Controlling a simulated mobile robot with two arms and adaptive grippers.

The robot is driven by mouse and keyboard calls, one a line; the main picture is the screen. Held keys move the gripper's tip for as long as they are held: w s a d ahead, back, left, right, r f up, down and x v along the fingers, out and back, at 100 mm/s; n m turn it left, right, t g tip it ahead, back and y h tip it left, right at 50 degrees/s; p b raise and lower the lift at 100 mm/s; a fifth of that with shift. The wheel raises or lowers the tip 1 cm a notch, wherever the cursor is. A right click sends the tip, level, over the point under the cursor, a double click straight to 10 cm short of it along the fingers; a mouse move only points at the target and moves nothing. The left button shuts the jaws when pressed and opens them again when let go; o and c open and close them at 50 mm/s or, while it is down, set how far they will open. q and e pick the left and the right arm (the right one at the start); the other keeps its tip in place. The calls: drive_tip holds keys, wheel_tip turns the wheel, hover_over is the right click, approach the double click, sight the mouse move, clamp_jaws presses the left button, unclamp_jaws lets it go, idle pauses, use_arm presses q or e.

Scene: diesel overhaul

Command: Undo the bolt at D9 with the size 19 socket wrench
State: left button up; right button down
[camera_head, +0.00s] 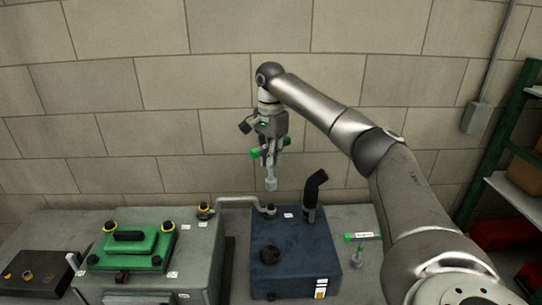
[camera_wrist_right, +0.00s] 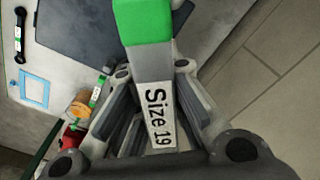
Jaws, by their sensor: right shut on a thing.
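My right gripper (camera_head: 271,148) is shut on the socket wrench (camera_head: 271,184), whose label reads "Size 19" in the right wrist view (camera_wrist_right: 157,117). The wrench has green handle ends and a pale socket pointing down. It hangs in the air above the back of the dark blue tank (camera_head: 292,250), apart from it. A bolt-like fitting (camera_head: 270,210) sits at the pipe end on the tank, below the socket. Another yellow-ringed bolt (camera_head: 204,211) stands at the pipe's left end. The small labels are unreadable, so I cannot tell which bolt is D9. My left gripper is not in view.
A black elbow pipe (camera_head: 314,190) rises from the tank, right of the wrench. A green cover (camera_head: 130,248) with yellow-ringed bolts sits on a grey block at left. A brick wall stands behind.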

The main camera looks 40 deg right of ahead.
sight(271, 179)
drive_tip(key=m, duration=0.4)
drive_tip(key=shift+f+m, duration=0.3)
drive_tip(key=m, duration=0.4)
drive_tip(key=shift+f+m, duration=0.3)
drive_tip(key=m, duration=0.4)
drive_tip(key=shift+f+m, duration=0.3)
drive_tip(key=m, duration=0.5)
drive_tip(key=shift+f, duration=0.35)
wheel_tip(271, 179, down, 2)
drive_tip(key=shift+f+m+b, duration=0.15)
drive_tip(key=shift+m+b, duration=0.15)
drive_tip(key=shift+b, duration=0.05)
drive_tip(key=shift+f, duration=0.5)
